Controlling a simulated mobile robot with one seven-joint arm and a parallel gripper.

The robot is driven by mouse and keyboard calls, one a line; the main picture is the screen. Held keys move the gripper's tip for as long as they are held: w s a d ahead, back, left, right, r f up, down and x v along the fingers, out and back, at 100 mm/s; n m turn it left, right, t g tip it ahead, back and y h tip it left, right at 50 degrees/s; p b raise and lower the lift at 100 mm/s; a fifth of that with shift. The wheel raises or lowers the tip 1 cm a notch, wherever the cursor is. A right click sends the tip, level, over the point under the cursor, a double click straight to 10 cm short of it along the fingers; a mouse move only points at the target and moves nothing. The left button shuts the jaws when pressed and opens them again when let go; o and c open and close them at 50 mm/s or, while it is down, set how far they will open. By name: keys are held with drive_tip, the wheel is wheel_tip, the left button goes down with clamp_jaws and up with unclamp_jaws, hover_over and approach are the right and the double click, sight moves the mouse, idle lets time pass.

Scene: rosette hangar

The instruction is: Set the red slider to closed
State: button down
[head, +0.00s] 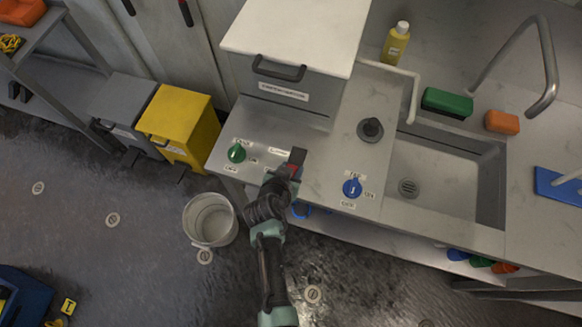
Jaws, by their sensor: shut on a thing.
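The red slider (296,157) is on the counter front between a green knob (236,152) and a blue knob (352,188). Only a small red part shows beside a dark piece at the end of my arm. My gripper (292,165) is at the slider and shut on it; the fingertips are small and partly hidden by the wrist. A small white label (280,151) lies just left of the slider. Its text is too small to read, and the slider's track is mostly covered, so its setting cannot be told.
A grey box with a white lid (295,30) stands behind the slider. A sink (450,175) with a tap is at the right. A bucket (211,222) and a yellow bin (178,125) stand on the floor at the left.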

drive_tip(key=shift+w, duration=0.1)
drive_tip(key=w+b, duration=0.1)
drive_tip(key=w+d+b, duration=0.1)
drive_tip(key=w, duration=0.1)
drive_tip(key=w+b, duration=0.1)
drive_tip(key=w, duration=0.1)
drive_tip(key=shift+d+f, duration=0.15)
drive_tip(key=shift+d, duration=0.15)
drive_tip(key=shift+w+d+b, duration=0.1)
drive_tip(key=shift+w+b, duration=0.1)
drive_tip(key=shift+b, duration=0.1)
drive_tip(key=shift+r, duration=0.3)
drive_tip(key=shift+c, duration=2.2)
unclamp_jaws()
drive_tip(key=shift+w+f, duration=0.1)
drive_tip(key=shift+w, duration=0.05)
drive_tip(key=v, duration=1.3)
